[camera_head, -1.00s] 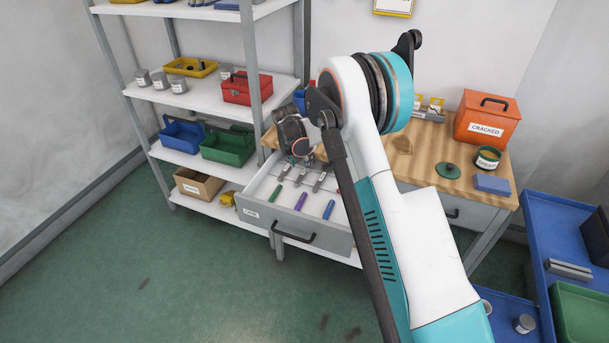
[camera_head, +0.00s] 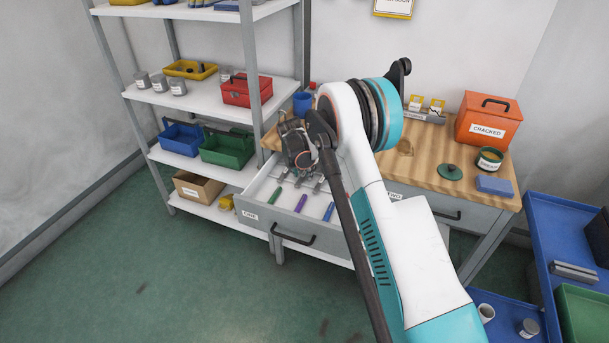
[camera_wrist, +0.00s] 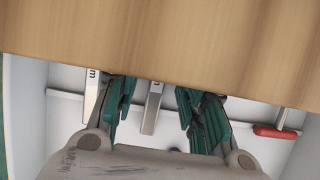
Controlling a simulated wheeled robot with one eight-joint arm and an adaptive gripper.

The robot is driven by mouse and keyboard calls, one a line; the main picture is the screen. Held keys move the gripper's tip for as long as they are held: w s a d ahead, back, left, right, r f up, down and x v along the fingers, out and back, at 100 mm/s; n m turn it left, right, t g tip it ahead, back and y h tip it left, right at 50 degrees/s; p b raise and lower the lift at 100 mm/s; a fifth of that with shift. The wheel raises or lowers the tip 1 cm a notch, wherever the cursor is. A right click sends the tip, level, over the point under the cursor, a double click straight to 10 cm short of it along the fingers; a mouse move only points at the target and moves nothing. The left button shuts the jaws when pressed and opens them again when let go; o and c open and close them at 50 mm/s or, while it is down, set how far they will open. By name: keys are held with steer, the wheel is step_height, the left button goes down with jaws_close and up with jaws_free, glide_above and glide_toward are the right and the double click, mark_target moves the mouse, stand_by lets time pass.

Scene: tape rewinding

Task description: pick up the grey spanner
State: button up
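Drawer ONE (camera_head: 262,216) stands open below the workbench. Grey metal bar-like tools lie at its back, partly hidden by my gripper in the head view. In the wrist view, one grey bar, perhaps the grey spanner (camera_wrist: 153,108), lies between my fingers. I cannot tell for sure which is the spanner. My gripper (camera_wrist: 155,92) is open with its teal fingers apart; nothing is held. In the head view it hangs over the back of the drawer.
The wooden workbench top (camera_wrist: 160,40) covers the upper wrist view, close to my fingertips. A red-handled tool (camera_wrist: 275,132) lies at right in the drawer. Green (camera_head: 274,196), purple (camera_head: 300,203) and blue (camera_head: 328,211) pieces lie toward its front. A shelf post (camera_head: 252,70) stands left of my gripper.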

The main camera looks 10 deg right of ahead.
steer(key=shift+f+b, duration=0.25)
steer(key=shift+b, duration=0.05)
stand_by(0.4)
jaws_close()
